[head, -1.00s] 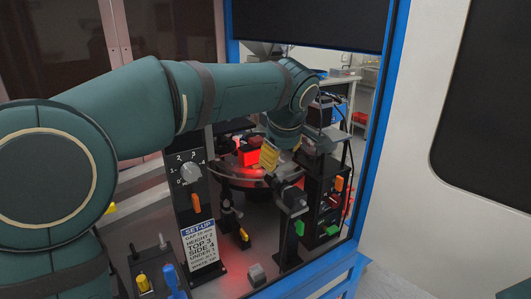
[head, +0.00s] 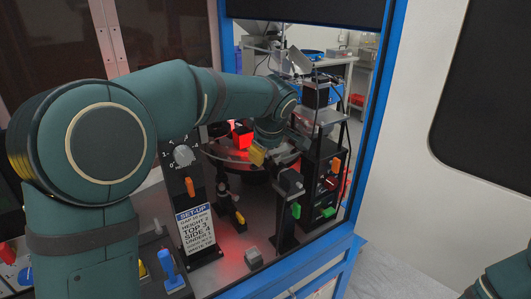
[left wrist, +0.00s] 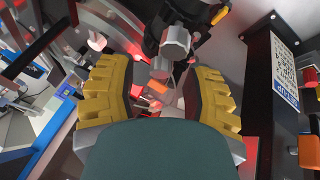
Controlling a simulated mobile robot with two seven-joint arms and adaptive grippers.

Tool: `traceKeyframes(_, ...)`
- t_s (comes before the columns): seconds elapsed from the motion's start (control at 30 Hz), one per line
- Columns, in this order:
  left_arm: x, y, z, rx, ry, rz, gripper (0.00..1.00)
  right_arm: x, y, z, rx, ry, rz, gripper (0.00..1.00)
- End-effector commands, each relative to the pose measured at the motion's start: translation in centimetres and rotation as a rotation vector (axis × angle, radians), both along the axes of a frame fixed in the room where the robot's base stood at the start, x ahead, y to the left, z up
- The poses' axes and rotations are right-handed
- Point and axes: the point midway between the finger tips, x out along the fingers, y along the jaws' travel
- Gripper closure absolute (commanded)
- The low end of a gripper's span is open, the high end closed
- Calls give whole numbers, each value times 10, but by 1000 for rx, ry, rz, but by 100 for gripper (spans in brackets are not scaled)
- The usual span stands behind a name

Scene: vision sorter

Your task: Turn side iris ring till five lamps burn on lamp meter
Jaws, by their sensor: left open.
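My left gripper (head: 257,156) has yellow fingers, spread apart and empty, beside the round turntable in the head view. In the left wrist view the open fingers (left wrist: 160,70) frame a grey faceted part (left wrist: 175,42) and a small orange piece (left wrist: 153,88) beyond them. A dark camera-like unit (head: 289,182) on a black post stands just right of and below the gripper. I cannot tell for certain which part is the side iris ring. The lamp meter cannot be made out, and no count of lit lamps is readable. My right gripper is out of view.
A white set-up card (head: 195,230) hangs below a grey dial (head: 183,156) with an orange lever. A black stand (head: 322,185) with coloured levers is at right. A red-lit block (head: 242,138) is behind the gripper. A blue frame post borders the right.

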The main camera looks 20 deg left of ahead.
Motion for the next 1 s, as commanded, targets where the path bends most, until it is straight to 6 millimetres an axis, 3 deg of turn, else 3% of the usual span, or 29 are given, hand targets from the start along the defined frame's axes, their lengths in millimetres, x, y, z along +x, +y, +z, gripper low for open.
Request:
traceKeyframes(0.13, 5, 3, -11, 0, 2, 1, 50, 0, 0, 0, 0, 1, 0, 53)
traceKeyframes(0.47, 6, 4, -13, 0, 0, 0, 50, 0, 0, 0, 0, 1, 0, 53)
traceKeyframes(0.5, 6, 4, -13, 0, 0, 0, 55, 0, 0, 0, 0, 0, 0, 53)
traceKeyframes(0.63, 6, 4, -13, 0, 0, 0, 100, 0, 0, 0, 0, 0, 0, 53)
traceKeyframes(1.0, 7, 3, -12, 13, 18, 0, 100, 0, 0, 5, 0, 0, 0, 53)
